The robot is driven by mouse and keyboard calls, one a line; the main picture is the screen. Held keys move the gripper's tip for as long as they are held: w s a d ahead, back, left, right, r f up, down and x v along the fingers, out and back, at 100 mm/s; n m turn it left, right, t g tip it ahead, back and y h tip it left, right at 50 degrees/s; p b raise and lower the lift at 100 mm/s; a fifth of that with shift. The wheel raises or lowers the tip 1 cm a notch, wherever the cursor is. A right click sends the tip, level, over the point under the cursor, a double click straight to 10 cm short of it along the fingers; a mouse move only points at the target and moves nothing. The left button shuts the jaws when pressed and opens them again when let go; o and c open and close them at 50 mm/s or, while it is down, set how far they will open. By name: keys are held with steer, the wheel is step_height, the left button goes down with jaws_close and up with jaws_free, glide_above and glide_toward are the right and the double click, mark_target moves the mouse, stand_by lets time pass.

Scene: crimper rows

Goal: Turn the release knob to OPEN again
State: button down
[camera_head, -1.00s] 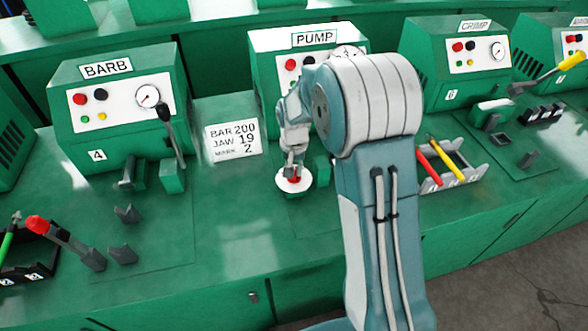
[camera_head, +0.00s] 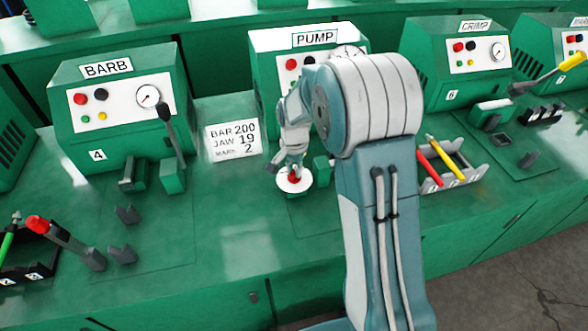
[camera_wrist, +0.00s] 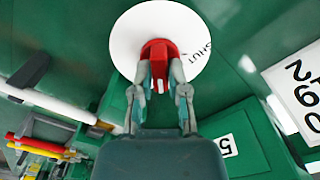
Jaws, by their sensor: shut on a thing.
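The release knob is a red bar-shaped handle (camera_wrist: 159,50) on a round white dial (camera_wrist: 135,30). In the head view the white dial (camera_head: 284,184) sits on the green bench in front of the PUMP machine (camera_head: 265,62). My gripper (camera_wrist: 160,88) is shut on the red knob, with one finger on each side of it. In the head view my gripper (camera_head: 293,172) comes down on the knob from above. The word SHUT shows on the dial to the right of the knob in the wrist view. No OPEN mark is visible there.
A white card (camera_head: 233,140) reading BAR 200, JAW 19 stands left of the dial. The BARB machine (camera_head: 120,100) with its lever is farther left. A grey rack (camera_head: 478,172) with red and yellow handles is to the right. The bench front is clear.

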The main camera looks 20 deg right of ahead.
mark_target(294, 170)
steer(key=shift+w+r, duration=0.1)
steer(key=shift+w, duration=0.15)
steer(key=c, duration=0.6)
jaws_free()
steer(key=shift+c, duration=0.2)
steer(key=shift+s, duration=0.1)
step_height(294, 170, up, 12)
steer(key=s+r+n+t, duration=0.3)
steer(key=s+r+n, duration=0.2)
steer(key=s+r, duration=0.7)
steer(key=s+f+n+t, duration=0.2)
steer(key=s+n, duration=0.2)
steer(key=s, duration=1.1)
steer(key=shift+s+f+t, duration=0.2)
steer(key=shift+f+t, duration=0.1)
